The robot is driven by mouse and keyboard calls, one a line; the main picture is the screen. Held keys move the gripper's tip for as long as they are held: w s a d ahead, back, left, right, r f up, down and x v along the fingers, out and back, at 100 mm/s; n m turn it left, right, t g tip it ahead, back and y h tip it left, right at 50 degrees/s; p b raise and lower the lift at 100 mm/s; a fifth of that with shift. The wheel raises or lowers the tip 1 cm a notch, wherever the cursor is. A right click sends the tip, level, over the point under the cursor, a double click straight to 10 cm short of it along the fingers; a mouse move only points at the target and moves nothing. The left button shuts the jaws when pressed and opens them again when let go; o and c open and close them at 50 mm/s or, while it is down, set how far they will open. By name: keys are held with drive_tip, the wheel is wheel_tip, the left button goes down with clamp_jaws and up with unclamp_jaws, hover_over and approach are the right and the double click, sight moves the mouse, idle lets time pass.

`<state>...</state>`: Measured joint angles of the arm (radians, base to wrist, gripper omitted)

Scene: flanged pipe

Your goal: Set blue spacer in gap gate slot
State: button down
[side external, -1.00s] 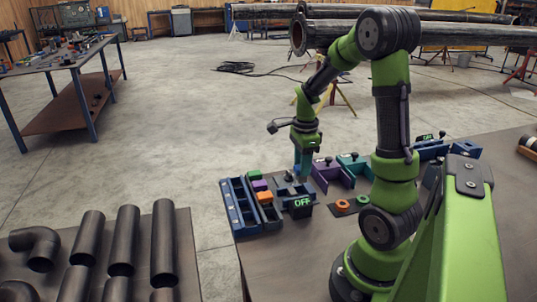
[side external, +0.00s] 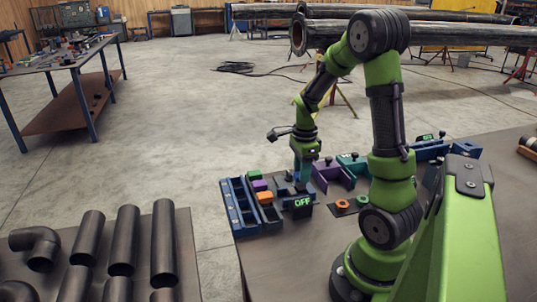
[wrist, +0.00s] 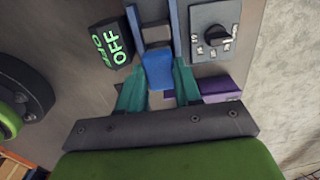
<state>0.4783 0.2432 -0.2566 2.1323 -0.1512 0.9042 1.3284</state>
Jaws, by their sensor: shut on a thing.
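My gripper (wrist: 158,78) is shut on the blue spacer (wrist: 158,66), which shows between the two teal fingers in the wrist view. The gap gate's two blue uprights (wrist: 134,32) stand just ahead of the spacer, with a gap between them. The spacer lines up roughly with that gap; I cannot tell whether it is inside the slot or how deep. In the side view my gripper (side external: 302,181) points down just behind the gate's OFF display (side external: 299,203). The spacer is too small to make out there.
A grey panel with a black knob (wrist: 216,36) stands right of the gate in the wrist view. Green (side external: 254,175), purple (side external: 260,185) and orange (side external: 265,197) blocks sit near a blue tray (side external: 238,210). Purple (side external: 333,175) and teal fixtures stand behind right.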

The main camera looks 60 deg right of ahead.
drive_tip(key=shift+f, duration=1)
drive_tip(key=shift+f, duration=0.55)
idle(0.4)
drive_tip(key=shift+c, duration=1.4)
unclamp_jaws()
drive_tip(key=shift+s, duration=0.1)
drive_tip(key=shift+r, duration=3.5)
